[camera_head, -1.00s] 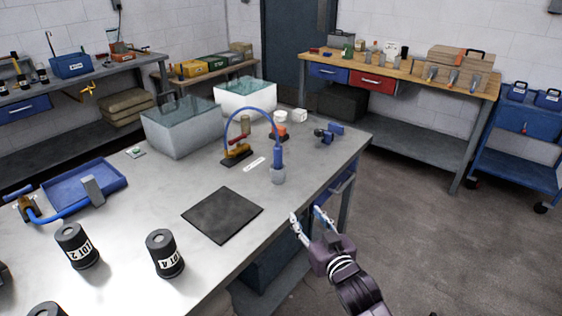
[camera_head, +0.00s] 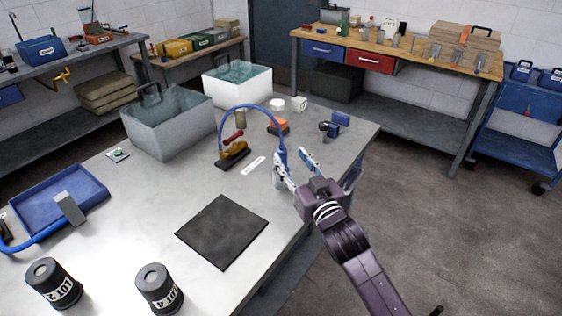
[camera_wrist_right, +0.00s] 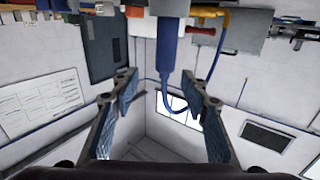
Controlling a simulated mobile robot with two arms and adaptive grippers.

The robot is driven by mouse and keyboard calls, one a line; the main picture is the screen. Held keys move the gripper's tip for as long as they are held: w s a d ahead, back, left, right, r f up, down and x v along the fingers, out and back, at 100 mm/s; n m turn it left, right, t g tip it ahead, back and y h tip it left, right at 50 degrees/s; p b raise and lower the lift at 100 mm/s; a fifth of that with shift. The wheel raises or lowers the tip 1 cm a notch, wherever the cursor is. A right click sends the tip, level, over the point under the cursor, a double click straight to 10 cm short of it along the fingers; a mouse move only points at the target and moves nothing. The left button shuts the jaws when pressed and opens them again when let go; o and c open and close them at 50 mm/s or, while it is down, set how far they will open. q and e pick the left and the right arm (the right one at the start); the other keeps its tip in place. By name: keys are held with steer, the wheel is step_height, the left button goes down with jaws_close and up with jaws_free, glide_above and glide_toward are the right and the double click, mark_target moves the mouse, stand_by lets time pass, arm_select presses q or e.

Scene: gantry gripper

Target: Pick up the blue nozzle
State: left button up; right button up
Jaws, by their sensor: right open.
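The blue nozzle (camera_head: 282,156) stands upright near the right edge of the grey workbench (camera_head: 150,200). A blue hose arches from its top to a small brass-and-black valve fitting (camera_head: 233,154). The grey holder under the nozzle is mostly hidden by my finger. My right gripper (camera_head: 291,157) is open beside the nozzle, coming from the front right. In the right wrist view, which looks upside down, the nozzle (camera_wrist_right: 167,50) shows ahead between the open fingers (camera_wrist_right: 163,82); contact cannot be told. My left gripper is not in view.
A blue tray (camera_head: 60,200) is at left. A grey bin (camera_head: 168,125) and white bin (camera_head: 236,85) stand at the back. A blue-and-black clamp-like part (camera_head: 335,124) lies beyond the nozzle.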

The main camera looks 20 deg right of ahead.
mark_target(284, 152)
steer(key=w, duration=0.2)
steer(key=w+a+p, duration=0.1)
steer(key=shift+w+r, duration=0.1)
steer(key=shift+w, duration=0.3)
steer(key=shift+w+a, duration=0.1)
steer(key=shift+w, duration=0.65)
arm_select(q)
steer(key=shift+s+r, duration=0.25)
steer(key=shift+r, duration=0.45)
arm_select(e)
jaws_close()
